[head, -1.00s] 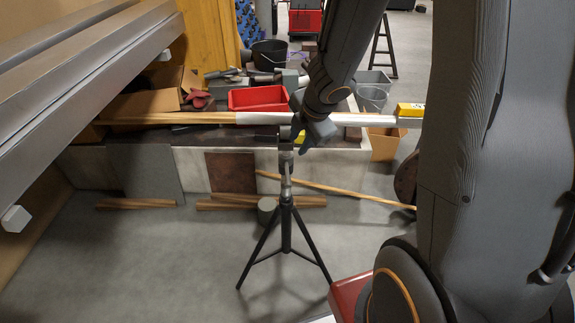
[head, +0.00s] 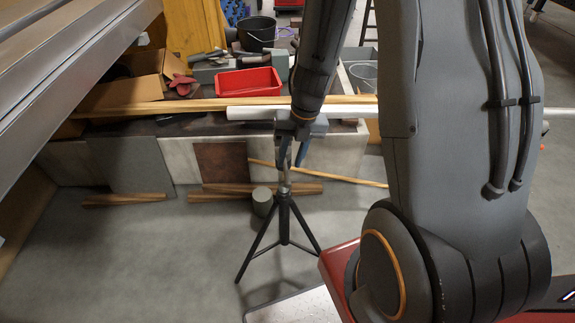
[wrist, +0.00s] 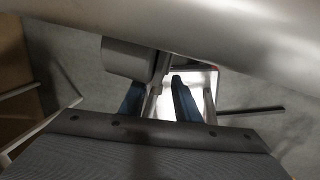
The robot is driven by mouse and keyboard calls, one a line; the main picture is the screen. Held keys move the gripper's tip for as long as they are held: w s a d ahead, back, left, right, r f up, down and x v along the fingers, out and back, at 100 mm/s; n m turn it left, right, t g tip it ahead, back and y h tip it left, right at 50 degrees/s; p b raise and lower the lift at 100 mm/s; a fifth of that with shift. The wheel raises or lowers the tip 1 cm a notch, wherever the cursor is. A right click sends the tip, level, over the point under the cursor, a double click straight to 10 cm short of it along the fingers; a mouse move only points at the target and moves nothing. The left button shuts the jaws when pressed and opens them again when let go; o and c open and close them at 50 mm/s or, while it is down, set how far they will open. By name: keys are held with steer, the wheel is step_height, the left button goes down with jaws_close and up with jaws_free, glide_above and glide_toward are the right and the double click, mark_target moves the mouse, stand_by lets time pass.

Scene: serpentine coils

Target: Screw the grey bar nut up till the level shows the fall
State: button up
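A black tripod stand (head: 283,215) stands on the floor, with a metal post (head: 284,180) rising under a long pale pipe (head: 255,113). The pipe crosses the top of the wrist view (wrist: 220,35) as a broad grey band. My gripper (head: 291,155) is at the post's top, just under the pipe, pointing down in the head view. In the wrist view its two blue fingers (wrist: 158,97) are apart, with a slim grey part between them; I cannot tell whether they touch it. A grey block (wrist: 128,60) shows beyond the left finger. I cannot make out the bar nut clearly. No level shows.
A low bench (head: 165,155) behind the stand carries a red tray (head: 248,82), a cardboard box (head: 130,85) and wooden strips. A grey cylinder (head: 262,202) stands beside the tripod, and wood lengths (head: 125,199) lie on the floor. Metal beams (head: 60,95) fill the upper left.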

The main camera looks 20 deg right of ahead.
mark_target(287, 172)
steer(key=shift+w+a+f+b, duration=0.1)
steer(key=shift+a+f+b, duration=0.05)
steer(key=shift+f, duration=0.75)
steer(key=shift+a+f+b, duration=0.15)
steer(key=shift+f, duration=0.75)
jaws_close()
